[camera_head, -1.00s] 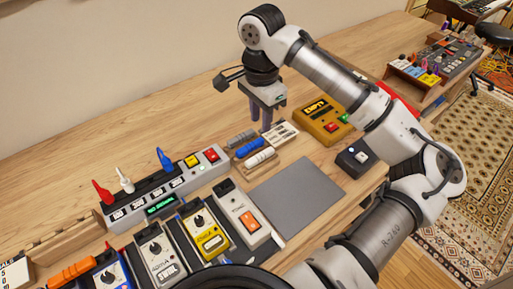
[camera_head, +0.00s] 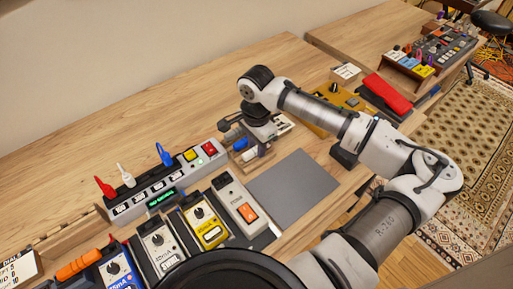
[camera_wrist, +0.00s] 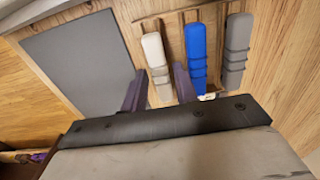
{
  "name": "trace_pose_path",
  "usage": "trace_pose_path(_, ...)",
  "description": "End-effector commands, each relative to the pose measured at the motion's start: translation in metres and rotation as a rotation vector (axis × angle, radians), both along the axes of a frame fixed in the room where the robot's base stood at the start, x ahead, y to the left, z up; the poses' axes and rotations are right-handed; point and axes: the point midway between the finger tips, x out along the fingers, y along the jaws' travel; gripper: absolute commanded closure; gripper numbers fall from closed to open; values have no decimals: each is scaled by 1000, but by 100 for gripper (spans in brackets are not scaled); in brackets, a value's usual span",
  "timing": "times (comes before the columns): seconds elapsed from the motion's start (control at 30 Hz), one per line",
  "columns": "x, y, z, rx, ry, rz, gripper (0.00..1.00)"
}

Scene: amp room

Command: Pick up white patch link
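The white patch link (camera_wrist: 154,56) lies in a wooden rack beside a blue link (camera_wrist: 196,55) and a grey link (camera_wrist: 236,50) in the wrist view. My gripper (camera_wrist: 159,80) is open, with one dark finger on each side of the white link. The right finger is in the gap between the white and blue links. I cannot tell whether either finger touches the white link. In the head view my gripper (camera_head: 262,148) is low over the rack and hides much of it; the blue link (camera_head: 240,143) shows to its left.
A grey mat (camera_head: 293,187) lies clear beside the rack. A power strip with coloured switches (camera_head: 165,182) stands to the left, with several pedals in front of it, including a yellow one (camera_head: 206,222). A yellow box (camera_head: 335,108) stands behind my arm.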

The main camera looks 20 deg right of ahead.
Motion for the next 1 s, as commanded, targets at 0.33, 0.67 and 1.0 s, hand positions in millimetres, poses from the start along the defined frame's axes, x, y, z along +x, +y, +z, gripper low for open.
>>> trace_pose_path(0.33,0,0,-1,0,0,0,71)
trace_pose_path(0.67,0,0,-5,2,-1,-1,71)
trace_pose_path(1.0,0,0,-6,0,-1,-1,75)
